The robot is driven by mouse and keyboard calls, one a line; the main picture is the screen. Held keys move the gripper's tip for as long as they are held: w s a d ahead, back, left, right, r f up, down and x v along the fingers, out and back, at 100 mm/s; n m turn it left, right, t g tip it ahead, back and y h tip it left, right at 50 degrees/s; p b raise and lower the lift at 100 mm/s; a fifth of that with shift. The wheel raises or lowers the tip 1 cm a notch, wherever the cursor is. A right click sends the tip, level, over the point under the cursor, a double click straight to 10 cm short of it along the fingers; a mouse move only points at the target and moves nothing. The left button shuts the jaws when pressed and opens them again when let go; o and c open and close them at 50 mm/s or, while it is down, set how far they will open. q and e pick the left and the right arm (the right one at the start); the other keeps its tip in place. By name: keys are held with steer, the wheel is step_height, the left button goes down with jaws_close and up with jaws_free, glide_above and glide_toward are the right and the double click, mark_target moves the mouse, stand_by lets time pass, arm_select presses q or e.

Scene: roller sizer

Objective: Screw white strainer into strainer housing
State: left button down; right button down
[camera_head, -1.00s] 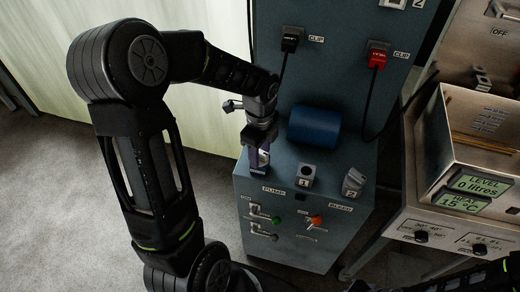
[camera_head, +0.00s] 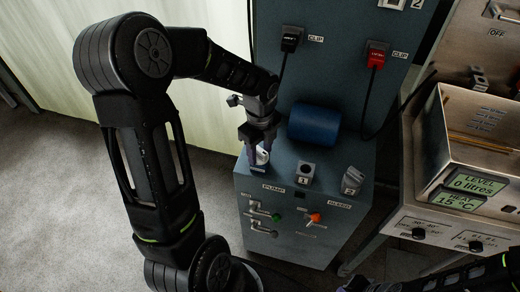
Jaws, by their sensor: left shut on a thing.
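The strainer looks upright at the cabinet top. The strainer housing is hidden by the gripper, so I cannot tell how deep the strainer sits in it.
A blue cylinder (camera_head: 314,126) lies on the cabinet (camera_head: 300,232) right of the gripper. Knobs 1 (camera_head: 304,173) and 2 (camera_head: 352,180) stand near its front edge. Black (camera_head: 291,40) and red (camera_head: 376,56) clips hang behind. A steel tank unit (camera_head: 485,140) stands at the right.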

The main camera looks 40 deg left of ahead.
arm_select(q)
steer(key=shift+m+p, duration=1.6)
steer(key=shift+m, duration=0.9)
steer(key=shift+m, duration=0.3)
steer(key=shift+p, duration=0.35)
steer(key=shift+m+p, duration=0.85)
steer(key=shift+m, duration=0.45)
steer(key=shift+m+p, duration=0.95)
steer(key=shift+m, duration=0.35)
